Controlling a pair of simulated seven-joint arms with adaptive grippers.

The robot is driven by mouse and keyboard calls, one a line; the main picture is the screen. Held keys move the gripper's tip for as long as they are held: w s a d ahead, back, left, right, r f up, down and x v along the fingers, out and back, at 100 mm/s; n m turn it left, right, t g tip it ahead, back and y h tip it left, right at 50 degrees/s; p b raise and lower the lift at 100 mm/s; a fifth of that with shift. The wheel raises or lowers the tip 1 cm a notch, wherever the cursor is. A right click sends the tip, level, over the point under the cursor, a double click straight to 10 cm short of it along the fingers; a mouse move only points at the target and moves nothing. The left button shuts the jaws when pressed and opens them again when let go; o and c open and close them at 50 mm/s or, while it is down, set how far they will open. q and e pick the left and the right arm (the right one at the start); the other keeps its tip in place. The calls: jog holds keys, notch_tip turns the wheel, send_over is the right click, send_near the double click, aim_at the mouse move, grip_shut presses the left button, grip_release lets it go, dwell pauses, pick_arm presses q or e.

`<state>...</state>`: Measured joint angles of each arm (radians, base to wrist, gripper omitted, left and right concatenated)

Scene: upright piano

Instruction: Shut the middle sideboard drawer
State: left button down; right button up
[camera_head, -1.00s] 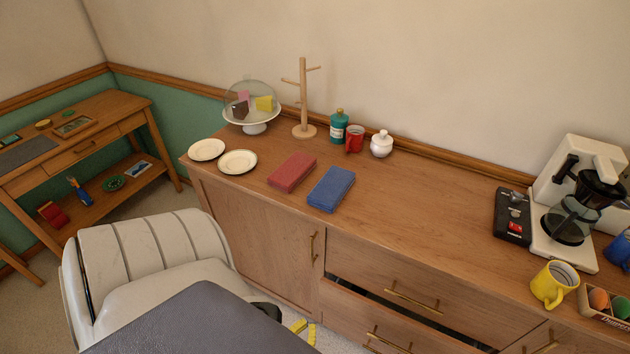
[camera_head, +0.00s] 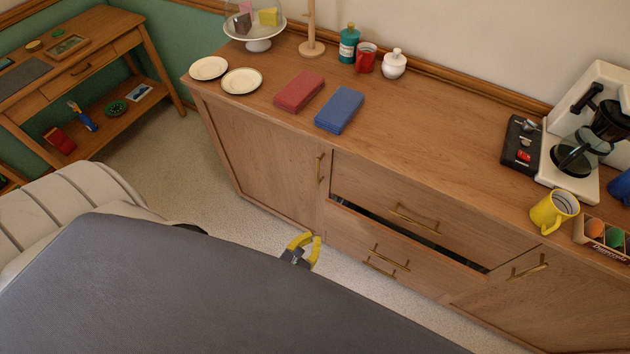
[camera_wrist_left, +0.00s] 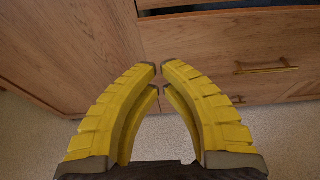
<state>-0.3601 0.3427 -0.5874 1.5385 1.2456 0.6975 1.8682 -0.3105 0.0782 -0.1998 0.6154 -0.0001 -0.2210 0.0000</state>
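The middle sideboard drawer (camera_head: 370,250) stands pulled out a little below the closed top drawer (camera_head: 440,215). A dark gap shows along its upper edge. Its brass handle (camera_head: 391,259) faces me. In the left wrist view, the drawer front (camera_wrist_left: 215,70) is at the upper right, with its handle (camera_wrist_left: 266,67). My left gripper (camera_head: 314,238) has yellow curved fingers and is left of the drawer, apart from its handle. In the left wrist view (camera_wrist_left: 160,66), its tips almost meet with nothing between them. My right gripper is not in view.
The sideboard has a left door (camera_head: 270,165) and a right door (camera_head: 550,295) beside the drawers. Plates, cloths, a yellow mug (camera_head: 553,212) and a coffee maker (camera_head: 580,140) stand on top. A light chair (camera_head: 60,210) is at the left. Carpet is clear before the drawers.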

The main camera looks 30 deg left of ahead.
pick_arm(q)
send_near(333, 209)
jog(key=w+f, duration=0.1)
jog(key=f, duration=0.1)
jog(key=w, duration=0.4)
jog(key=shift+w+d, duration=0.1)
jog(key=shift+w, duration=0.95)
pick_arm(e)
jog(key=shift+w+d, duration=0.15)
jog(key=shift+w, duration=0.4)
